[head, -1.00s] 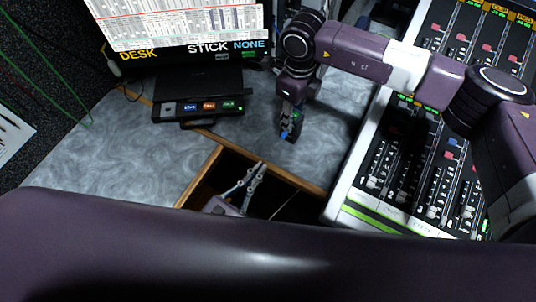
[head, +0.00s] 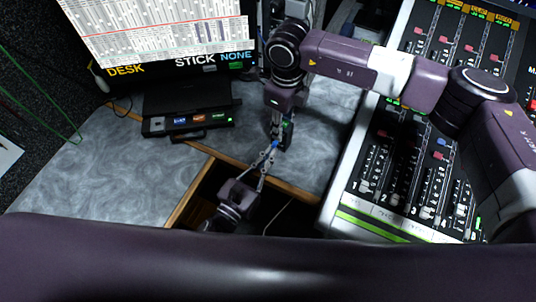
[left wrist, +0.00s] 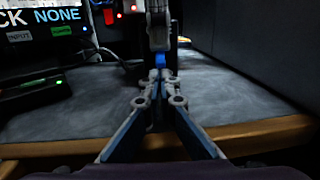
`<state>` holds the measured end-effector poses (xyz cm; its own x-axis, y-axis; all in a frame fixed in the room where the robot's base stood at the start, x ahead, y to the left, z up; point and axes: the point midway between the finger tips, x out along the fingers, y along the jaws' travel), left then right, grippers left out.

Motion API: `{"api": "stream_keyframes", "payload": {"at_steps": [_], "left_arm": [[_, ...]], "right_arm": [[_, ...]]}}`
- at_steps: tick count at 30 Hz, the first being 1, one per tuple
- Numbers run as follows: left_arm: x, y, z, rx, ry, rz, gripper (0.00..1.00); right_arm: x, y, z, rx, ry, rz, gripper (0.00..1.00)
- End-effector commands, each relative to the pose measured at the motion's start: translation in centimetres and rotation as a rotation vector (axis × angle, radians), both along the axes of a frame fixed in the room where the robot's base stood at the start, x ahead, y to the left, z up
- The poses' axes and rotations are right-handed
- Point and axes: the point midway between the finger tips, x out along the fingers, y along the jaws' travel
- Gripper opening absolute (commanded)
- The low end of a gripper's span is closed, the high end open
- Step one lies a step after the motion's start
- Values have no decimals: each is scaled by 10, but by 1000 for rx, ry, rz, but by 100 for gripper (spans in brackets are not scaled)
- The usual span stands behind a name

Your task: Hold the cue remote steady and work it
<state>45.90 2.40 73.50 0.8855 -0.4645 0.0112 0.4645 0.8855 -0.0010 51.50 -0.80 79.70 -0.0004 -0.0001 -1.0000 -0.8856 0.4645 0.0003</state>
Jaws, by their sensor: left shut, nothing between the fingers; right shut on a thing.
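My right gripper (head: 280,135) points down over the grey desk and is shut on a small dark thing, which I take to be the cue remote. The gripper hides most of it. A bright blue part (left wrist: 159,61) shows at its lower end in the left wrist view. My left gripper (head: 270,150) reaches up from below, its fingers shut with nothing between them. In the left wrist view its fingertips (left wrist: 160,76) meet just below the blue part. They are at or very near it; I cannot tell whether they touch.
A screen (head: 160,30) reading DESK, STICK, NONE stands at the back left. A black box with lit buttons (head: 190,122) sits before it. A mixing console (head: 410,180) with faders is at the right. The grey desk (head: 90,180) has a wooden edge and is clear at left.

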Motion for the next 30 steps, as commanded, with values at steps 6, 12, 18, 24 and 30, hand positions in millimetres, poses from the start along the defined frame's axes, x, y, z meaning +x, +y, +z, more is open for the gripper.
{"api": "stream_keyframes", "payload": {"at_steps": [6, 12, 18, 24, 30], "left_arm": [[0, 0, 1, 16, 23, -7, 0], [-1, -1, 2, 30, 55, -11, 0], [-2, 0, 3, 43, 75, -9, 0], [-3, 1, 6, 51, 92, -5, 0], [-4, 2, 8, 56, 103, -1, 0]], "right_arm": [[0, 0, 0, 0, 0, 0, 2], [0, 0, 0, 0, 0, 0, 2], [0, 0, 0, 0, 0, 0, 2], [0, 0, 0, 0, 0, 0, 2], [0, 0, 0, 0, 0, 0, 2]]}}
